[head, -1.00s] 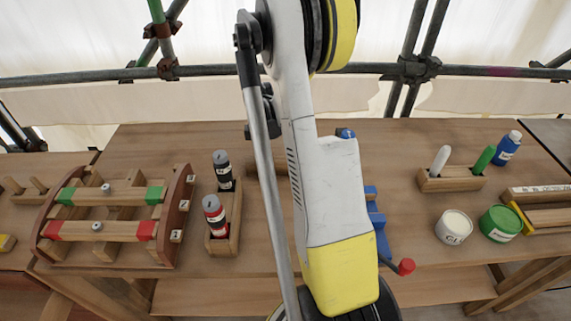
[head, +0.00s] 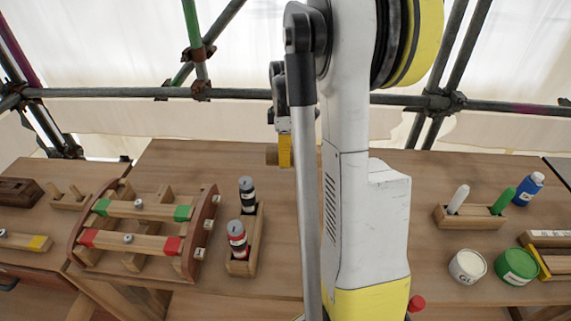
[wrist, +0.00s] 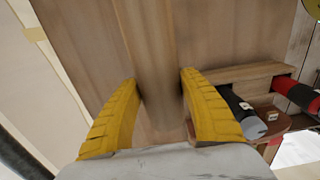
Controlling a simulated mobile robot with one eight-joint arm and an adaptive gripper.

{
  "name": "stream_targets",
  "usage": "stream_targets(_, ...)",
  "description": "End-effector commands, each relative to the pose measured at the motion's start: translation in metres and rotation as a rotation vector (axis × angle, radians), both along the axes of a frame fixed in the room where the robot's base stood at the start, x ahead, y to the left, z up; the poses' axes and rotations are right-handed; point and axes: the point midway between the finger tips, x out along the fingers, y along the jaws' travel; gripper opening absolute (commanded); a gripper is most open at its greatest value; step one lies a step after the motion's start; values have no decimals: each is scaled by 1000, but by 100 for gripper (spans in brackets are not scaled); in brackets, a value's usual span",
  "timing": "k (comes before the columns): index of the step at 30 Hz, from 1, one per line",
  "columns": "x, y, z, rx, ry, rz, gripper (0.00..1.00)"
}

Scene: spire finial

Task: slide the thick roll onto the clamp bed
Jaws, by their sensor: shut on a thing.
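My gripper (head: 285,152) is at the back of the table in the head view, one yellow finger showing beside my arm. In the wrist view, both yellow fingers (wrist: 159,80) are shut on a thick plain wooden roll (wrist: 150,45), which runs away from me between them. A small part of the roll (head: 271,154) shows left of the finger in the head view. The clamp bed cannot be made out now, as my arm covers the middle of the table. A red knob (head: 416,303) shows at the arm's lower right.
A wooden frame with red and green blocks (head: 145,225) stands at left. Next to it, a wooden holder (head: 240,265) carries black and red bottles. At right are a marker holder (head: 470,217), a blue bottle (head: 528,189), a white tub (head: 467,266) and a green tub (head: 516,266).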

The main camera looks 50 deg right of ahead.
Motion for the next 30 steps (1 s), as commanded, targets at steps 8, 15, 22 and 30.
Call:
stream_targets(8,2,-1,10,0,0,0,8)
stream_targets(15,3,-3,-62,-1,1,0,8)
stream_targets(22,-1,-1,-97,-1,1,0,8)
stream_targets(30,-1,0,-118,-1,2,0,8)
